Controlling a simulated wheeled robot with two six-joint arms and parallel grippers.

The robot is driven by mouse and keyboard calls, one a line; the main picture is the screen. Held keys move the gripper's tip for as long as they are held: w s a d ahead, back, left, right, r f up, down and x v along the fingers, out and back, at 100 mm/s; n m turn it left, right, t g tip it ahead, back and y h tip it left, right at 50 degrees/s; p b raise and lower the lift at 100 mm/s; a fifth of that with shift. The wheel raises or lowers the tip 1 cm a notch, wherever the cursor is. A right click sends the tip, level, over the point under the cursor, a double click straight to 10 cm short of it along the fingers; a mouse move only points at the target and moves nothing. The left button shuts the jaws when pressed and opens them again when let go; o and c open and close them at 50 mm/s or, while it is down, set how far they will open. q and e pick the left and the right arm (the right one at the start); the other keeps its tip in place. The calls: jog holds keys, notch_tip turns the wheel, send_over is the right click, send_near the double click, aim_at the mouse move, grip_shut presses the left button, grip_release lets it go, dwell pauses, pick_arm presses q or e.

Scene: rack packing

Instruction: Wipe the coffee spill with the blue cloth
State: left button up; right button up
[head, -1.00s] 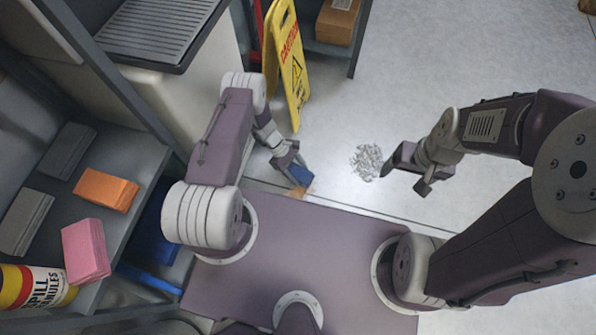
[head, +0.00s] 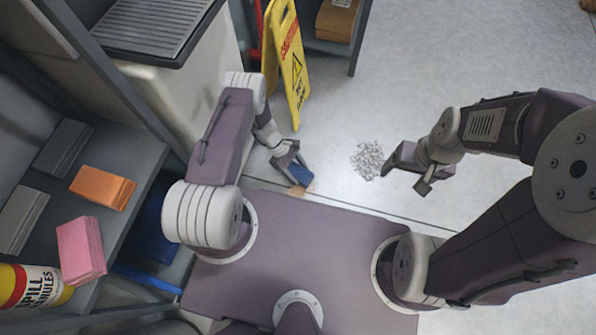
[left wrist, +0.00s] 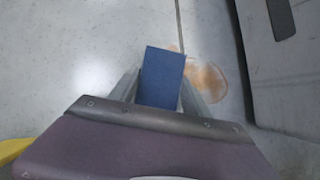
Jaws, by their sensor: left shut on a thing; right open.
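The blue cloth (head: 299,173) is a folded block held in my left gripper (head: 293,165). It also shows in the left wrist view (left wrist: 161,76), between the fingers. The coffee spill (head: 299,191) is a tan-brown patch on the floor by the front edge of my base. In the left wrist view the spill (left wrist: 208,82) lies just right of the cloth, partly hidden by the cloth and a finger. I cannot tell whether the cloth touches the floor. My right gripper (head: 405,172) is open and empty, to the right of a grey granule pile.
The granule pile (head: 368,160) lies on the floor ahead. A yellow caution sign (head: 290,65) stands beyond my left arm. The left shelf holds an orange block (head: 102,188), a pink block (head: 80,250), grey blocks and a spill granules can (head: 35,288). Floor at the right is open.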

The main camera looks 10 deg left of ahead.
pick_arm(q)
jog(key=shift+f+b, duration=0.55)
jog(key=shift+f, duration=0.2)
